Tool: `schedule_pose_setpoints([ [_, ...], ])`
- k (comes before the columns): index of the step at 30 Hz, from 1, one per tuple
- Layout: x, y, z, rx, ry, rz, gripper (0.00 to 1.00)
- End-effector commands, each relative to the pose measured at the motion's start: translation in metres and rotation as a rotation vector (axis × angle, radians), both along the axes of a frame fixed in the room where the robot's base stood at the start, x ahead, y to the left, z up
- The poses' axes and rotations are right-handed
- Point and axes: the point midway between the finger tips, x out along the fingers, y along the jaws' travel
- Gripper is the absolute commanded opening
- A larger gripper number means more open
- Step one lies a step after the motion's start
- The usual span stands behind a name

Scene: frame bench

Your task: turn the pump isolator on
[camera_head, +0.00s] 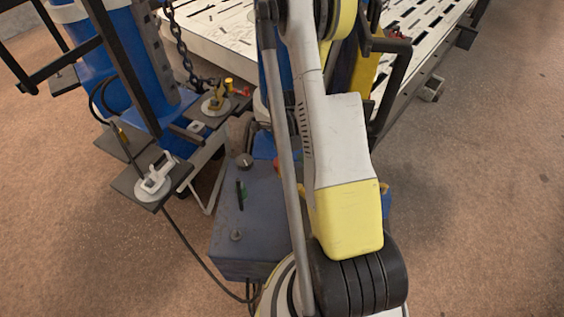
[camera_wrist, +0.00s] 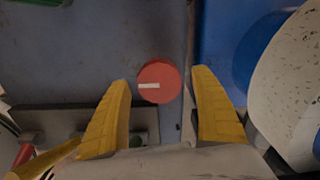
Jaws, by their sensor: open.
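A round red knob (camera_wrist: 166,73) with a white pointer line shows in the wrist view, on a blue-grey surface. The line lies nearly level and runs from the knob's middle to its left edge. My gripper (camera_wrist: 163,79) is open, with one yellow finger on each side of the knob and visible gaps on both sides. I cannot tell its distance from the surface. In the head view, a blue-grey box (camera_head: 228,252) stands below my arm. A small red part (camera_head: 277,167) shows at its edge, mostly hidden by my arm.
The box top carries a black lever or handle (camera_head: 240,195) and small round knobs (camera_head: 236,235). Clamps on plates (camera_head: 155,182) stand at left, beside a blue post (camera_head: 140,60) and chain (camera_head: 180,45). A slotted white bench (camera_head: 215,30) lies behind. The floor at right is clear.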

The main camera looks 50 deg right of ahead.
Motion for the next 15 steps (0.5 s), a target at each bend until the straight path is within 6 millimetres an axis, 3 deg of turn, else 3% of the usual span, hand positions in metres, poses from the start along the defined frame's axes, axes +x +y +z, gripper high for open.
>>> schedule_pose_setpoints([
  [15, -0.001, 0.000, 0.098, 0.000, 0.000, 0.000, 0.75],
])
